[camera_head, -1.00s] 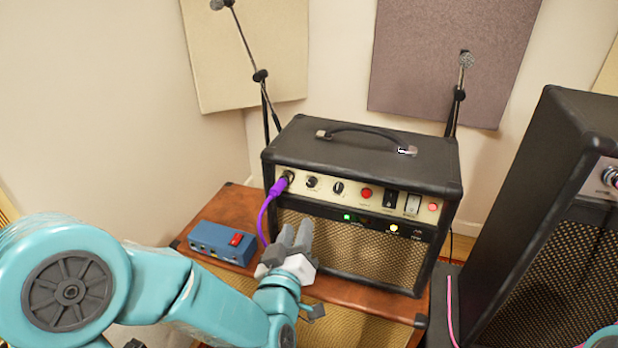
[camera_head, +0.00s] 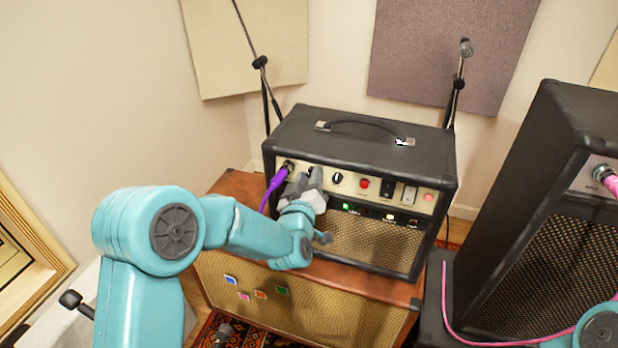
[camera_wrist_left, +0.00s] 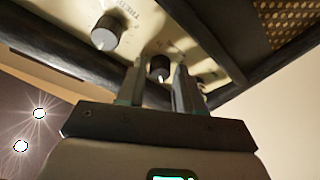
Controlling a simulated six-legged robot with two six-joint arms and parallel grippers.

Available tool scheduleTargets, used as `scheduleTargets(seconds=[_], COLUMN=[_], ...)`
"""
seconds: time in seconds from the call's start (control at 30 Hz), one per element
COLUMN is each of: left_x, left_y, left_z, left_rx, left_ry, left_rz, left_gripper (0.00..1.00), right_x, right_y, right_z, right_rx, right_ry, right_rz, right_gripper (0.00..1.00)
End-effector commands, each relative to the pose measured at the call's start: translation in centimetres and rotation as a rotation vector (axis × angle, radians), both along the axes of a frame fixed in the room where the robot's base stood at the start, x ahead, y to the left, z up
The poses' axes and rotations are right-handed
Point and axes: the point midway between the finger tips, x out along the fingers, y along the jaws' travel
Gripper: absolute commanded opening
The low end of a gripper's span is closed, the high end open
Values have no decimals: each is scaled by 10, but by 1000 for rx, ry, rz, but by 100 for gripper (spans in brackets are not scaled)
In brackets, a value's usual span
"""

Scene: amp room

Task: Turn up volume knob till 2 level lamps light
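The black amp (camera_head: 350,150) stands on a brown cabinet, its cream control strip facing me. My left gripper (camera_head: 312,182) is at the left part of that strip and hides a knob there in the head view. In the left wrist view, the open fingers (camera_wrist_left: 158,85) stand on either side of a dark knob (camera_wrist_left: 158,68), with gaps beside it. A second knob (camera_head: 337,179) is uncovered to the right and also shows in the wrist view (camera_wrist_left: 105,35). On the lower strip a green lamp (camera_head: 346,207) and a pale yellowish lamp (camera_head: 390,216) glow. My right gripper is out of view.
A purple cable plug (camera_head: 278,180) sits in the amp just left of my gripper. Switches and red buttons are to the right. A tall black speaker (camera_head: 550,220) with a pink cable stands at right. The brown cabinet (camera_head: 240,187) is below my arm.

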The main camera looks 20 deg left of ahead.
Motion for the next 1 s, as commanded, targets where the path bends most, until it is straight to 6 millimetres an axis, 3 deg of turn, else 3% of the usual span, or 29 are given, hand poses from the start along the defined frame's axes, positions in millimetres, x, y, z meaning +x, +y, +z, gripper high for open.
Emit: scheduleTargets(seconds=[0.03,0.13,0.17,0.47,1.0], left_x=[0,0,0,0,-1], left_y=[0,0,0,1,2], left_z=[0,0,0,-2,-7], left_rx=[0,0,0,23,387], left_ry=[0,0,0,-2,-16], left_rz=[0,0,0,-4,-76], left_gripper=[35,3,0,0,0], right_x=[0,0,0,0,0], right_y=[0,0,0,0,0], right_z=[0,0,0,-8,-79], right_rx=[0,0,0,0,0], right_ry=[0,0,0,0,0], right_rz=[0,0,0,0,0], right_gripper=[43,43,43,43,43])
